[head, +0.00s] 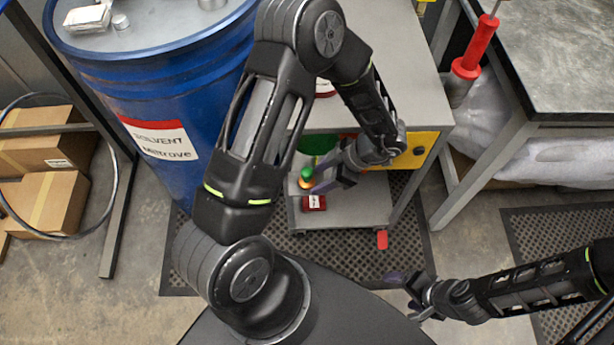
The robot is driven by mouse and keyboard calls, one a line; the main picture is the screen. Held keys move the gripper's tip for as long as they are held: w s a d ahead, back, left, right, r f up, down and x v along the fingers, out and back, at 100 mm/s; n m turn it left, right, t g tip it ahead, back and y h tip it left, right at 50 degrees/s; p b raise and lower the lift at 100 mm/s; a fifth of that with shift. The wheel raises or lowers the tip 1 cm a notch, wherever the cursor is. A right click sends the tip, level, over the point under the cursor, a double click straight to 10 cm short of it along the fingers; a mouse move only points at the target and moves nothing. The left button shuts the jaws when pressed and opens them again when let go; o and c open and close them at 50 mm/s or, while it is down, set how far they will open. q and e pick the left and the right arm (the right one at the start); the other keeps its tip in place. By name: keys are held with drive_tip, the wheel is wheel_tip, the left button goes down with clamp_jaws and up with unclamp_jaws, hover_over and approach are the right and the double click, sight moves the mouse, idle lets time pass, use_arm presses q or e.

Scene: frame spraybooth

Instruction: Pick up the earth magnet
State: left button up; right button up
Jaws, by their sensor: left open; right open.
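I cannot tell for certain which thing is the earth magnet. A small orange and green piece (306,178) stands over the lower shelf of the grey cart, right by my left gripper. My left gripper (318,180) is open, its fingers pointing left towards that piece; whether they touch it is unclear. A red box with a white label (314,203) lies on the lower shelf just below. A red piece (382,239) shows at the cart's lower front right. My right gripper (405,293) is open and empty, low over the floor, apart from the cart.
The grey cart (408,90) has a yellow panel (424,150) under its top. A blue solvent drum (160,85) stands to its left, cardboard boxes (50,205) farther left. My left arm hides part of the cart.

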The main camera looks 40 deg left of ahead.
sight(301, 180)
use_arm(q)
drive_tip(key=a, duration=0.1)
drive_tip(key=s+a, duration=0.1)
drive_tip(key=a, duration=0.1)
drive_tip(key=s+a, duration=0.1)
drive_tip(key=shift+s+a+f, duration=0.15)
drive_tip(key=shift+a, duration=0.15)
drive_tip(key=shift+a+f, duration=0.15)
drive_tip(key=shift+f, duration=0.2)
drive_tip(key=shift+c, duration=0.5)
clamp_jaws()
